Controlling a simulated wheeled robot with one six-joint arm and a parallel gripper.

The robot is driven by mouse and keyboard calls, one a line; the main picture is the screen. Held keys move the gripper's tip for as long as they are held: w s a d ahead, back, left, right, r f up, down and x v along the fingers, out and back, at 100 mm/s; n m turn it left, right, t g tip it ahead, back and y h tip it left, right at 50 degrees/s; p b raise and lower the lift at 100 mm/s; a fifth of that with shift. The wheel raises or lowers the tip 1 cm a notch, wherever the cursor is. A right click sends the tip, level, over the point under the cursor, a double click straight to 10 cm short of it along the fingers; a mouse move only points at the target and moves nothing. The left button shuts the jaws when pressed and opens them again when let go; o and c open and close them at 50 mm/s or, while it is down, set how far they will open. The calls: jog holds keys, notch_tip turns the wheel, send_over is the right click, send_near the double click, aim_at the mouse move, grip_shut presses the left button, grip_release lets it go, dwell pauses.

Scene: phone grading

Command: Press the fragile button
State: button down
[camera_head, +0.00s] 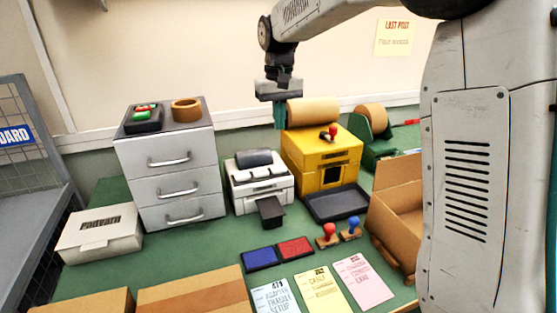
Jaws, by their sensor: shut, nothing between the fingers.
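No label reading "fragile" shows on any button. A small black panel (143,124) with red and green buttons on it lies on top of the grey drawer cabinet at the left. A red knob (333,130) stands on top of the yellow machine (300,154), in front of its brown roll. My gripper (280,120) points down at the upper left of the yellow machine, beside the left end of the roll. It is shut and empty. I cannot tell whether it touches the machine. The fingertips are small and partly hard to make out.
The drawer cabinet (168,166) also bears a tape ring (186,103). A white printer (260,180) stands between cabinet and yellow machine. A black tray (337,204), ink pads, stamps and paper slips lie in front. An open carton (398,207) is at right.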

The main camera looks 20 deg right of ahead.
aim_at(279, 169)
jog(key=shift+w+r, duration=0.3)
jog(key=shift+r, duration=0.4)
notch_tip(279, 169, down, 14)
jog(key=shift+f, duration=0.1)
dwell(0.3)
